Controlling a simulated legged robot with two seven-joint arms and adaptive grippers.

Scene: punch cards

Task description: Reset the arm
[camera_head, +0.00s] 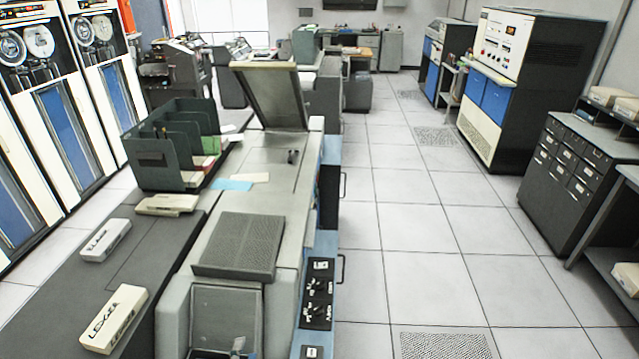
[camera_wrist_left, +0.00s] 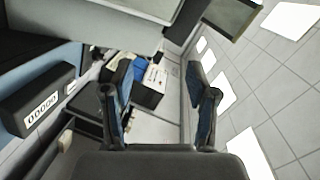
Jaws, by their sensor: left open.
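My left gripper (camera_wrist_left: 160,105) shows in the left wrist view, with two dark fingers with blue inner faces spread apart. There is clear space between the fingertips, and nothing is held. Beyond the fingers are a grey machine surface and some small dark and white items, too small to name. In the head view, a small grey-blue piece shows at the bottom edge in front of the card machine (camera_head: 262,170); I cannot tell whether it is part of my left gripper. My right gripper is in neither view.
A dark green divided rack (camera_head: 165,178) and several pale card decks (camera_head: 115,318) lie on the dark desk at left. Tape cabinets (camera_head: 30,130) stand at far left. A drawer cabinet (camera_head: 565,185) stands at right. The tiled floor (camera_head: 430,240) between is clear.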

